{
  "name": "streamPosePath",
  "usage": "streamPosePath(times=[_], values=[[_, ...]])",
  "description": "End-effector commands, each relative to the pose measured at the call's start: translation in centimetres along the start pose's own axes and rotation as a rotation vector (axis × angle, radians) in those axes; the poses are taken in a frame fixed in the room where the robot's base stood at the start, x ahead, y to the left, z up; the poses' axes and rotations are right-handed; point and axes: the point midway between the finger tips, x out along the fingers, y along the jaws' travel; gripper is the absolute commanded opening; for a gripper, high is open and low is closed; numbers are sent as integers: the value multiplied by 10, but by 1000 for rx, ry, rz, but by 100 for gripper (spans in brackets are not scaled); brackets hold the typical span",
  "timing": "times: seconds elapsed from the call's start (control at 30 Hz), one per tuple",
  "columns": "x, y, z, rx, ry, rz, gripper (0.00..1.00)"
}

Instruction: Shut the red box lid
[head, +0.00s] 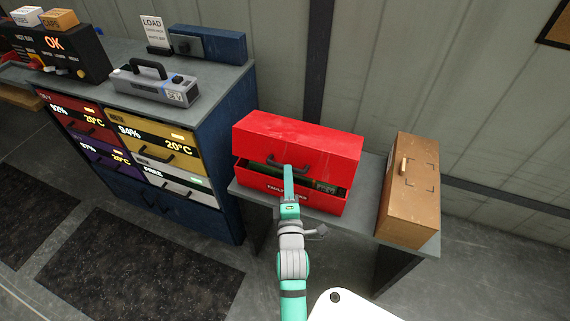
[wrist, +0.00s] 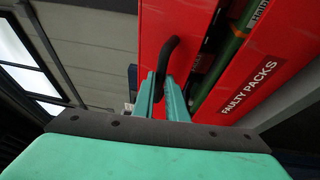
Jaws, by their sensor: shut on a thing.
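The red box (head: 283,195) stands on a small grey table against the wall. Its red lid (head: 310,148) is partly raised, with a dark gap along the front where green contents show. The front reads "FAULTY PACKS", also legible in the wrist view (wrist: 250,92). A dark handle (wrist: 168,55) is on the lid's front. My gripper (head: 287,168) reaches up to the lid from the front. In the wrist view my gripper (wrist: 165,85) is shut on the handle, whose lower end is between the fingers.
A brown box (head: 410,190) stands on the same table (head: 360,222), right of the red box. A blue drawer cabinet (head: 225,150) is close on the left, carrying a grey device (head: 155,84) and a "LOAD" sign (head: 155,32). Open floor lies in front.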

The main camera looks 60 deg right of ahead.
Motion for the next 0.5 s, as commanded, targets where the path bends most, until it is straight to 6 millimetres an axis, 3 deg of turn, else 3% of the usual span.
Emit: streamPosePath(times=[0.03,0.2,0.5], values=[[-3,-13,-2,-1,1,-15,0],[-12,-36,-4,-1,-2,-18,0],[-18,-61,0,-19,-13,31,0]])
